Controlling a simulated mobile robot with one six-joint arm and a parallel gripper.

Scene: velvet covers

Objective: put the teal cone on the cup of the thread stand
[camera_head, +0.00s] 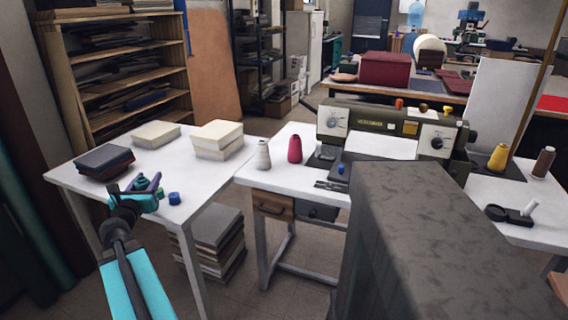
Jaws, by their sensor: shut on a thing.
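My gripper (150,190) is over the front right part of the left white table. It is shut on a small dark blue-purple thing (156,182), which the jaws partly hide; I cannot tell whether this is the teal cone. No cone standing in the open looks clearly teal. A low black stand with a white upright piece (512,214) lies on the right table; I cannot tell whether it is the thread stand, and no cup shows clearly.
A blue spool (174,198) is close beside my gripper. Dark folded cloths (104,161) and cream blocks (218,138) are on the left table. A grey padded block (420,240) fills the front.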

